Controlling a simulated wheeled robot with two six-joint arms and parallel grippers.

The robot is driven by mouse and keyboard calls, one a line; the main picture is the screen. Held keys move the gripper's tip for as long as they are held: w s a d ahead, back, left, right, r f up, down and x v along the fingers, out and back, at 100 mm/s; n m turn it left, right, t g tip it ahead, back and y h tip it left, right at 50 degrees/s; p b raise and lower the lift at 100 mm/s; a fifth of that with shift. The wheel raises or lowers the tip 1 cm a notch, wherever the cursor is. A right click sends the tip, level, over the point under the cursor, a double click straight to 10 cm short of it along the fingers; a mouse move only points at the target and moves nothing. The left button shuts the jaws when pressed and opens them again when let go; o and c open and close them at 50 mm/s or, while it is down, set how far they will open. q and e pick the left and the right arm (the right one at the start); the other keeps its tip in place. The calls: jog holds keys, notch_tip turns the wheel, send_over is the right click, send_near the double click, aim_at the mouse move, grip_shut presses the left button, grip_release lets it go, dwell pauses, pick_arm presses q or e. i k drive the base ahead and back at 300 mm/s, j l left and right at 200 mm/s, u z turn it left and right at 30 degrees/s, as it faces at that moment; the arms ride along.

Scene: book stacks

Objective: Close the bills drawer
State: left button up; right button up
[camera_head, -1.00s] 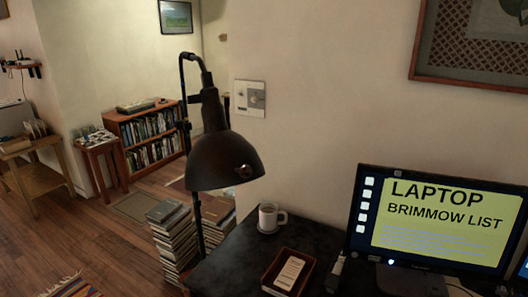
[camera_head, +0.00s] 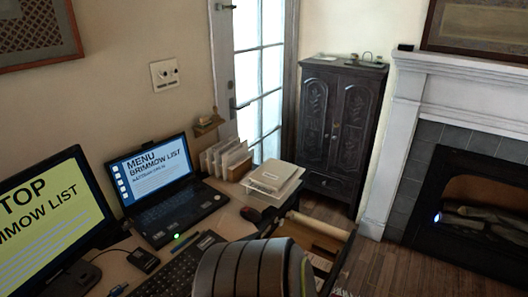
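A drawer (camera_head: 320,226) stands pulled out at the right end of the desk, in the lower middle of the head view. Its light wooden edge and dark front show, and something pale lies inside. No label can be read on it, so I cannot tell from a marking that it is the bills drawer. The near part of the drawer is hidden behind a ribbed grey form at the bottom of the view. Neither of my grippers is in view.
A dark carved cabinet (camera_head: 338,130) stands behind. A fireplace (camera_head: 470,205) is at right. Wooden floor (camera_head: 390,268) is clear between.

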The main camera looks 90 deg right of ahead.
aim_at(305, 229)
jog(key=k+l+z, duration=0.1)
jog(key=z, duration=3.3)
jog(key=i+l+u, duration=0.1)
jog(key=u, duration=0.25)
jog(key=i+l+u, duration=0.1)
jog(key=u, duration=0.3)
jog(key=l+u, duration=0.35)
jog(key=i+j, duration=0.05)
